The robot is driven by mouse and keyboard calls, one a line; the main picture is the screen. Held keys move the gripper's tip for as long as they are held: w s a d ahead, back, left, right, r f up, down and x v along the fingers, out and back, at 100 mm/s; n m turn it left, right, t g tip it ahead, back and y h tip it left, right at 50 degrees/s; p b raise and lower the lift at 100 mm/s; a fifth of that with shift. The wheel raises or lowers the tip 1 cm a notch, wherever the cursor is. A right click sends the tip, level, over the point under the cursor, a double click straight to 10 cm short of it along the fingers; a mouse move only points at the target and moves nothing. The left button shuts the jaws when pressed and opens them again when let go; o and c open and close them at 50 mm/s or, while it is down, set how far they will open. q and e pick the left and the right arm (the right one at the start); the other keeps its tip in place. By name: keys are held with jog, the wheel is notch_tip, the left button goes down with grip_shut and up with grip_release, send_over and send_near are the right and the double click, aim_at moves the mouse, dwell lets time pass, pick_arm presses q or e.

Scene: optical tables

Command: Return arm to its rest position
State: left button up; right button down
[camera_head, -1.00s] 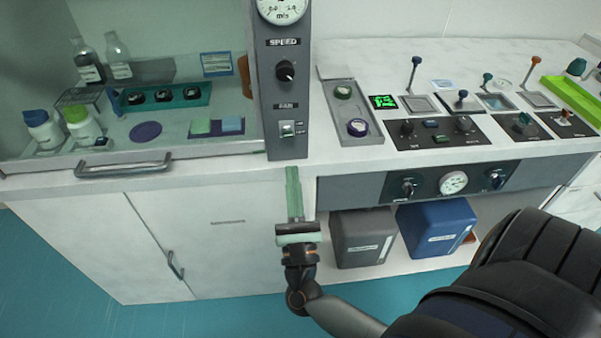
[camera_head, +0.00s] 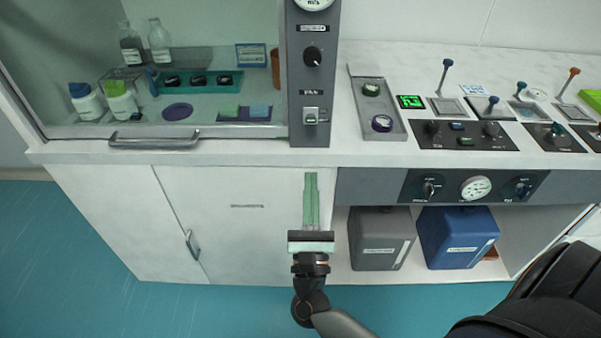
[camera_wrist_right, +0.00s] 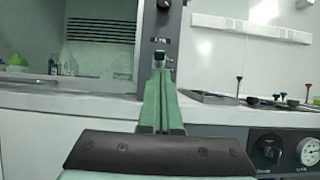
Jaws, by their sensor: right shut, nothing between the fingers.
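My right gripper (camera_head: 311,178) is in front of the white cabinet, below the bench's front edge. Its long green fingers are together, with nothing between them. It also shows in the right wrist view (camera_wrist_right: 160,75), where its fingers point at the grey control column (camera_wrist_right: 152,45). In the head view this column (camera_head: 312,75), with its FAN switch and knob, stands on the bench beyond the fingertips. The gripper appears clear of the bench, the column and the cabinet. My left gripper is in neither view.
A fume hood with a sash handle (camera_head: 155,143) and bottles inside is at left. A tray (camera_head: 377,110) and control panels (camera_head: 465,135) are on the bench at right. A grey container (camera_head: 380,240) and a blue container (camera_head: 457,237) stand below. Teal floor (camera_head: 60,270) is open at left.

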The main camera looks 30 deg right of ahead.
jog(key=s+a+f+n+g+y+p, duration=0.1)
jog(key=a+f+n+y+p, duration=0.2)
jog(key=a+n+y, duration=0.75)
jog(key=s+d+f+n+g+y+p, duration=0.1)
jog(key=f+n+y+p, duration=0.3)
jog(key=n, duration=1.4)
pick_arm(q)
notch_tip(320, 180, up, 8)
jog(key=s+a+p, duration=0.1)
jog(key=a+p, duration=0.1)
jog(key=p, duration=0.1)
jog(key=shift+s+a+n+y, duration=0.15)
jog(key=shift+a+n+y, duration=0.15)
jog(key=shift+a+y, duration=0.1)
pick_arm(e)
jog(key=s+d+f+n+g, duration=0.2)
jog(key=s+f+n+g, duration=0.7)
jog(key=n, duration=0.7)
jog(key=shift+s+f, duration=0.95)
jog(key=shift+s, duration=0.25)
